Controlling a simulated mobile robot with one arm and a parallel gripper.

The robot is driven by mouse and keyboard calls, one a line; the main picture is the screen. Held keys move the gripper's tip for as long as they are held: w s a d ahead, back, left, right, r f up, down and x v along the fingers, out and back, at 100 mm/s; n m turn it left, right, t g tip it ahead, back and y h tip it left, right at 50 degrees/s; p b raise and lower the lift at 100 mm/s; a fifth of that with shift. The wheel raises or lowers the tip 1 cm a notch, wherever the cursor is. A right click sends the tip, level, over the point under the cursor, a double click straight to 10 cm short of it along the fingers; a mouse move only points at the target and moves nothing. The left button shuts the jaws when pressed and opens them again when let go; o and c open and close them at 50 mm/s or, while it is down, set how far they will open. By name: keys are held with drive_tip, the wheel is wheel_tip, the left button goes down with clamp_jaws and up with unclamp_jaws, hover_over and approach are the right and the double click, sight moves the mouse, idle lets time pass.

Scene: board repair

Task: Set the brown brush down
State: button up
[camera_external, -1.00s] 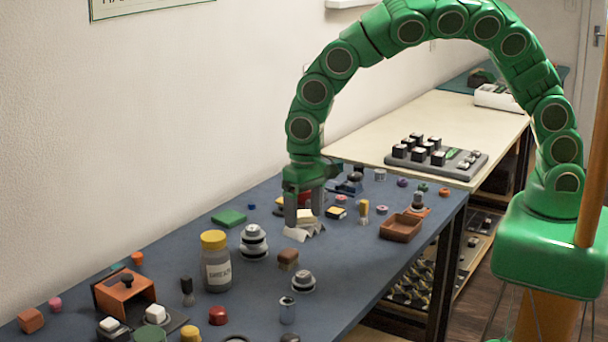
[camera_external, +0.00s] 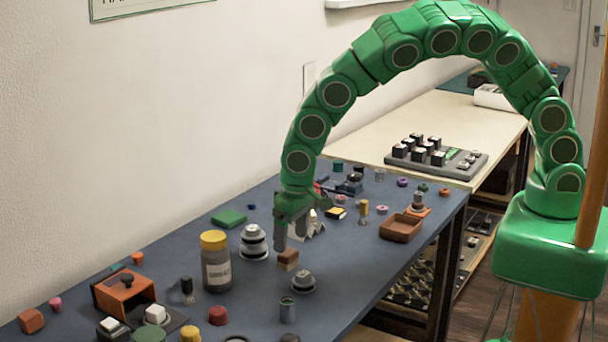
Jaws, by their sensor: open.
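The brown brush (camera_external: 288,256) is a small block with a brown top and a paler lower part. It appears to stand on the blue-grey table (camera_external: 345,275), in front of the white bottle-like stack. My gripper (camera_external: 292,236) is open, angled down just behind and above the brush. One finger ends close to the brush's top; whether it touches cannot be told. Nothing shows between the fingers.
A jar with a yellow lid (camera_external: 215,262), a grey and white stack (camera_external: 254,243) and a grey knob-like part (camera_external: 303,282) stand near the brush. A brown tray (camera_external: 401,229) sits at the right edge. Some bare table lies right of the brush.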

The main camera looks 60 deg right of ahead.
sight(288, 252)
drive_tip(key=shift+w+f, duration=0.25)
drive_tip(key=shift+f, duration=1.1)
drive_tip(key=shift+w+f, duration=0.2)
drive_tip(key=shift+f, duration=1.15)
drive_tip(key=shift+c, duration=0.3)
drive_tip(key=c, duration=1.1)
drive_tip(key=shift+r, duration=0.5)
wheel_tip(288, 252, up, 2)
drive_tip(key=shift+r, duration=0.1)
drive_tip(key=s+d+r, duration=0.2)
drive_tip(key=s+r, duration=0.1)
drive_tip(key=s+d+r, duration=0.3)
drive_tip(key=s, duration=0.1)
drive_tip(key=s+d+r, duration=0.3)
drive_tip(key=s+r, duration=0.1)
drive_tip(key=shift+s, duration=0.25)
